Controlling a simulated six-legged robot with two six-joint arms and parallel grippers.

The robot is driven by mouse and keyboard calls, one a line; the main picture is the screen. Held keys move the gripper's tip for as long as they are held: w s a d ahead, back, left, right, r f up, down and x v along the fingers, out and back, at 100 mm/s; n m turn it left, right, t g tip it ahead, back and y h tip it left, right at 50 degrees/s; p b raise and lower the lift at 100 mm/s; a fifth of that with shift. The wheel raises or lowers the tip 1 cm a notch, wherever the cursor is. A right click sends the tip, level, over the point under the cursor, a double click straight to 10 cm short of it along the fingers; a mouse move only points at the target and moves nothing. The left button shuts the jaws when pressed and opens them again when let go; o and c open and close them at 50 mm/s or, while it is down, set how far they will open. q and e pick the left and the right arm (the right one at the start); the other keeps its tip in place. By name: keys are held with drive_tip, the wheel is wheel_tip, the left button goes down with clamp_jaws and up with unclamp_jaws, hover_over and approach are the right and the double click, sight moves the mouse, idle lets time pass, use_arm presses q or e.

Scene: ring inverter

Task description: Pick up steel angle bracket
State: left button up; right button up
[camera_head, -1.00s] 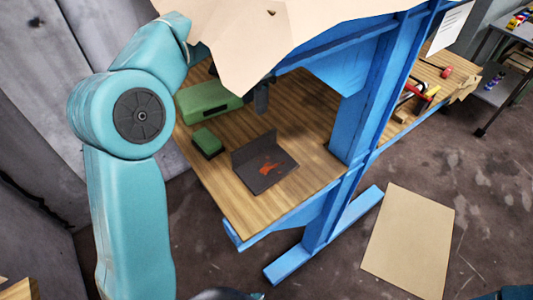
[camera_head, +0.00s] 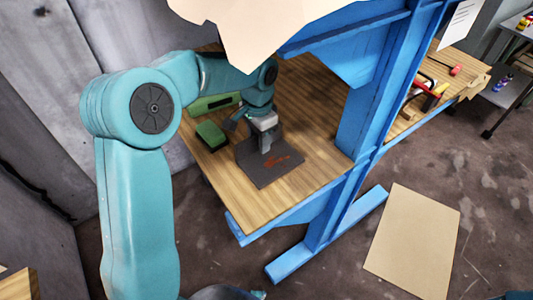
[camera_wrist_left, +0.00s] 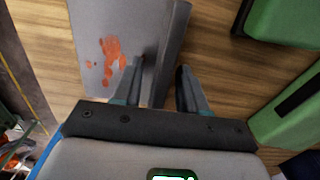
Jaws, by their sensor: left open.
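The steel angle bracket (camera_head: 276,174) is dark grey with an orange-red mark on its flat plate. It lies on the wooden bench top near the front edge, with its other flange standing up at the back left. My left gripper (camera_head: 265,147) points down at this upright flange and partly hides it. In the left wrist view the jaws (camera_wrist_left: 160,75) are open. The bracket's upright flange (camera_wrist_left: 171,45) runs between the fingers, one finger over the marked plate (camera_wrist_left: 108,45) and the other over bare wood. I cannot tell whether either finger touches it. My right gripper is out of view.
A small green block (camera_head: 211,135) lies left of the bracket, and a larger green case (camera_head: 208,106) lies behind it. A blue frame post (camera_head: 365,115) stands on the right. A tan panel (camera_head: 250,30) overhangs the bench. Bare wood (camera_head: 315,135) lies right of the bracket.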

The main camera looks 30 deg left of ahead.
use_arm(q)
drive_tip(key=shift+f, duration=0.25)
clamp_jaws()
drive_tip(key=shift+w+r, duration=0.1)
idle(1.1)
drive_tip(key=shift+w+r, duration=0.1)
drive_tip(key=shift+w, duration=0.05)
